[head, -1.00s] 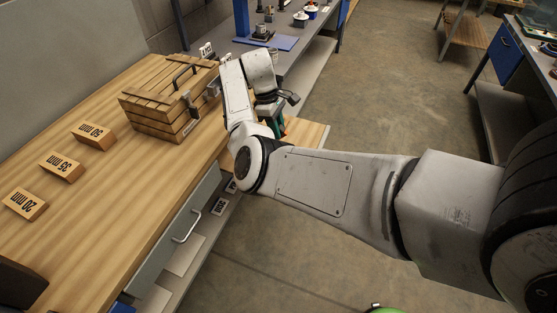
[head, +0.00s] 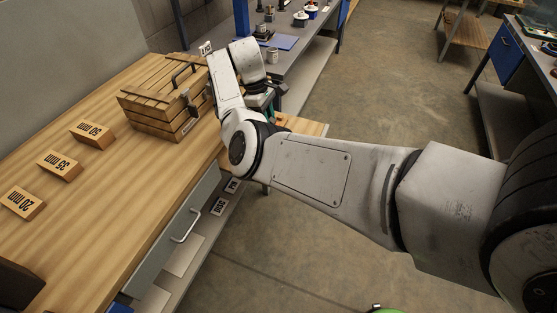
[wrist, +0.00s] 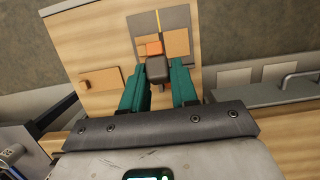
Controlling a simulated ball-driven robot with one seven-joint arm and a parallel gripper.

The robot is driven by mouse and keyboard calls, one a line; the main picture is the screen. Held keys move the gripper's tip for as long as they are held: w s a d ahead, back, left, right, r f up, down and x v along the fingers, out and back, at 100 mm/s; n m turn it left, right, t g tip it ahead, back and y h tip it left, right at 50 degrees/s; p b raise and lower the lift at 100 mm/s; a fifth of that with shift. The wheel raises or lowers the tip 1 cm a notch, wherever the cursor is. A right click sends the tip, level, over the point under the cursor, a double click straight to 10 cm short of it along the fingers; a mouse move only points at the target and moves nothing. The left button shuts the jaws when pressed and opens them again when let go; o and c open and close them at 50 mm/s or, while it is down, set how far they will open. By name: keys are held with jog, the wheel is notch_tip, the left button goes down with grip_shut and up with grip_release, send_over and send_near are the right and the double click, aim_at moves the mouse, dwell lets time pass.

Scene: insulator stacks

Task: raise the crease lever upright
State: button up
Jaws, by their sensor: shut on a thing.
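In the wrist view my gripper (wrist: 159,82) has its two teal fingers closed around a dark knob (wrist: 158,68), which appears to be the end of the crease lever. The lever's shaft and its tilt are hidden behind the knob. Beyond it lie a grey plate (wrist: 174,19) with a yellow line, a small orange block (wrist: 154,48) and a tan pad (wrist: 177,43), on a light wooden board (wrist: 104,40). In the head view my forearm hides most of the gripper and all of the knob; only a little teal shows at the bench's far end.
A slatted wooden crate (head: 160,98) with a handle and latch stands on the bench (head: 110,185), left of my wrist. Blocks marked 20 mm (head: 23,202), 35 mm (head: 60,165) and 50 mm (head: 92,132) lie nearer. The floor (head: 370,110) at right is open.

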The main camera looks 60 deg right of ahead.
jog(key=shift+w+r, duration=0.15)
jog(key=shift+w, duration=0.1)
jog(key=shift+w+a+r+b, duration=0.1)
jog(key=shift+w+b, duration=0.65)
jog(key=shift+w, duration=0.15)
jog(key=shift+w+r, duration=0.25)
jog(key=shift+w, duration=0.15)
jog(key=o, duration=0.7)
jog(key=shift+o, duration=0.2)
